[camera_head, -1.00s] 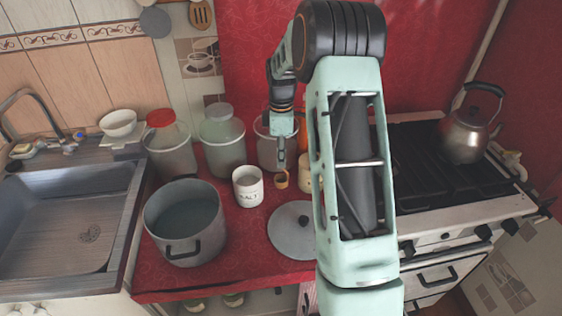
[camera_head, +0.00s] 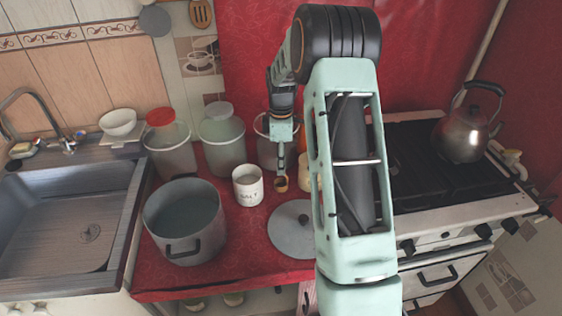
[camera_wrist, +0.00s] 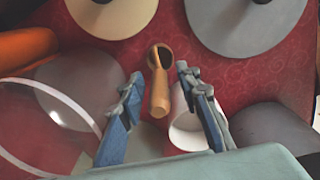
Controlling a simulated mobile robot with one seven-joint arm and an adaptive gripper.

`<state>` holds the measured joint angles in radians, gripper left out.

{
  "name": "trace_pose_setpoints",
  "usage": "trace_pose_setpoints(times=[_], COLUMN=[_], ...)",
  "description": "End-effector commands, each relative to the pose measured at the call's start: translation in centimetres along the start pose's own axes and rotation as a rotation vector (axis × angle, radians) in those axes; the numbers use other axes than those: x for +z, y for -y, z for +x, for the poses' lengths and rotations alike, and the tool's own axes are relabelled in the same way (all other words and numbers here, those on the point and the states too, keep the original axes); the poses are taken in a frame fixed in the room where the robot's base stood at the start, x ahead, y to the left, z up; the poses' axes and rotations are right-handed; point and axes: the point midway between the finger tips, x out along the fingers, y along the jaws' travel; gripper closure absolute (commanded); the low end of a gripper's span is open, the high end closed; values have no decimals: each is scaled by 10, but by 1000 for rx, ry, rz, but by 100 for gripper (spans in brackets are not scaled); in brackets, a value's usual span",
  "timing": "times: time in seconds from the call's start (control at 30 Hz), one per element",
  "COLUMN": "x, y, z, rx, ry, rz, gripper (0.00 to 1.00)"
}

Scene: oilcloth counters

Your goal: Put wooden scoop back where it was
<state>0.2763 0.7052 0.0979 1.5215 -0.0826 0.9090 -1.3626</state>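The wooden scoop (camera_head: 281,185) is at the red counter between the white salt jar (camera_head: 248,187) and a cream jar partly hidden by my arm. In the wrist view the scoop (camera_wrist: 159,88) has its dark bowl away from me and its handle toward me. My gripper (camera_head: 281,165) points down right above it. In the wrist view my gripper (camera_wrist: 157,80) is open, with one finger on each side of the scoop and gaps between. I cannot tell whether the scoop lies fully on the counter. The salt jar (camera_wrist: 187,128) is partly behind the right finger.
A grey lid (camera_head: 293,232) lies in front on the counter. A large pot (camera_head: 184,243) stands at the left, with lidded jars (camera_head: 222,143) behind. The sink (camera_head: 60,225) is far left. The stove with a kettle (camera_head: 464,132) is right. My arm hides part of the counter.

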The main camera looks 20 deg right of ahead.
Motion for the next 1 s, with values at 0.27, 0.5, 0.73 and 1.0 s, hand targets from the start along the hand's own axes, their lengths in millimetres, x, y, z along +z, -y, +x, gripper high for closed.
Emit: trace_pose_setpoints(times=[0.27,0.5,0.73,1.0], x=[0,0,0,0], y=[-1,-1,0,0], z=[-44,-94,-119,-123], rx=[5,5,1,0], ry=[-1,-1,0,0], rz=[1,0,0,0], gripper=[69,69,69,69])
